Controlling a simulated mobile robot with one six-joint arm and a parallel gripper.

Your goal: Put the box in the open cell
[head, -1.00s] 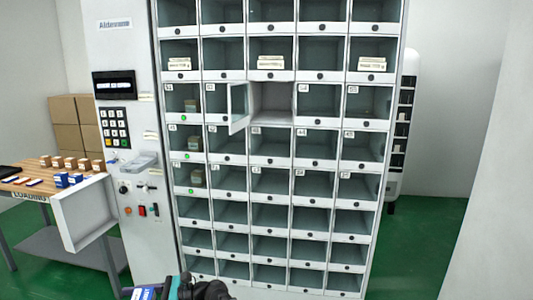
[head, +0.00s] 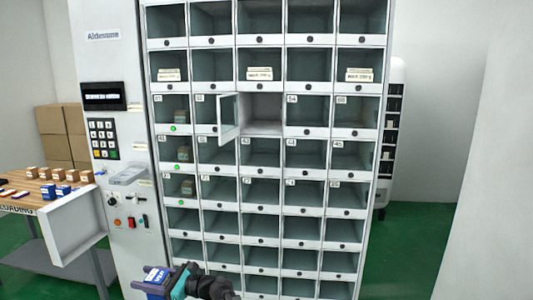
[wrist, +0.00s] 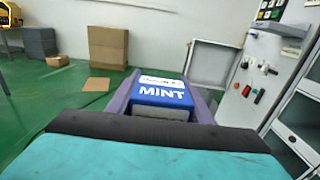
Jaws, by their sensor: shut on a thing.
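A blue box marked MINT (wrist: 163,95) is held in my gripper (wrist: 163,108), between its two purple fingers in the wrist view. In the head view, the blue box (head: 157,280) shows at the bottom edge, left of my gripper (head: 160,276). The open cell (head: 262,117) is in the middle column of the vending cabinet, with its small door (head: 229,117) swung out to the left. The open cell looks empty. My gripper is well below it and to its left.
The other cells have closed fronts, and several hold boxes. The control panel (head: 103,138) and an open white flap (head: 74,225) are on the left. A loading table (head: 30,195) with small boxes stands at far left. Cartons (head: 63,135) stand behind.

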